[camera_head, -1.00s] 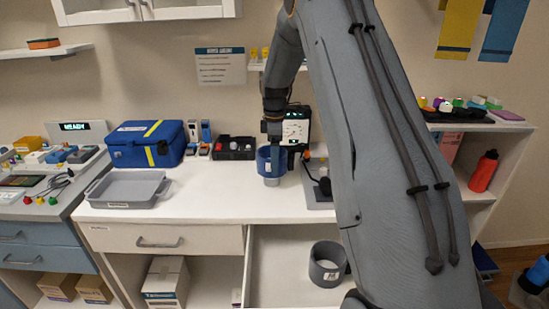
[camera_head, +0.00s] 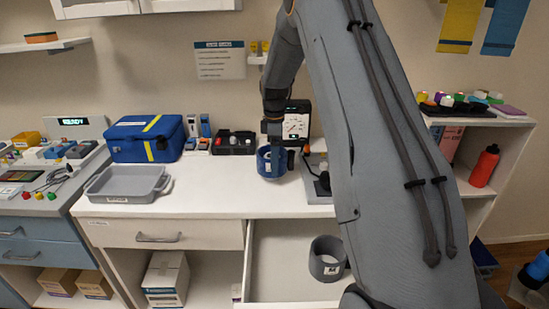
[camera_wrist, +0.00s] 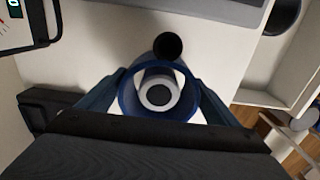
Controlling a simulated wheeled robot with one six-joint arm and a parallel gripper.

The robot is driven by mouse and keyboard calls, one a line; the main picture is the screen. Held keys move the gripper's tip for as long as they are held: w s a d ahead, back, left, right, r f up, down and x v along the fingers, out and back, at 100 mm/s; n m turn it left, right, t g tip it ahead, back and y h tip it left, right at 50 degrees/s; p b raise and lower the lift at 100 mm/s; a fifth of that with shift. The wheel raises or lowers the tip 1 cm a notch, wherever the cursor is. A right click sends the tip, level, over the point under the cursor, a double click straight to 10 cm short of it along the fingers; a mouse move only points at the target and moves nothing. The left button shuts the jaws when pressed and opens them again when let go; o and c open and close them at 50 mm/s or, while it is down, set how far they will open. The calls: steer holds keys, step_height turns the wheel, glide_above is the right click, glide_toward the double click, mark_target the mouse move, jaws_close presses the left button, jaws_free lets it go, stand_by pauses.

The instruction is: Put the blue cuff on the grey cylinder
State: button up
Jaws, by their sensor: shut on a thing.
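The blue cuff (camera_head: 264,168) is a ring with a white label, above the white counter at the centre of the head view. It also shows from above in the wrist view (camera_wrist: 128,100). My gripper (camera_head: 273,146) is shut on the cuff, with a finger on either side of it in the wrist view. The grey cylinder (camera_wrist: 158,95) shows its pale round top with a dark centre inside the ring, so the cuff is around it. The cuff and my fingers hide its side. I cannot tell whether the cuff touches the counter.
A dark round knob (camera_wrist: 168,46) stands beside the cuff. A dial gauge (camera_head: 296,124) stands behind. A grey tray (camera_head: 127,198) and blue bag (camera_head: 147,140) are to the left. A grey ring (camera_head: 326,273) sits in the open drawer (camera_head: 275,285) below.

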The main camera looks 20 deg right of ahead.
steer(key=shift+f+b, duration=0.5)
steer(key=shift+f, duration=1)
steer(key=o, duration=1)
steer(key=shift+r, duration=0.15)
step_height(320, 180, up, 7)
steer(key=shift+r+b, duration=0.15)
steer(key=shift+b, duration=0.9)
steer(key=shift+r, duration=0.1)
steer(key=shift+s+a, duration=0.1)
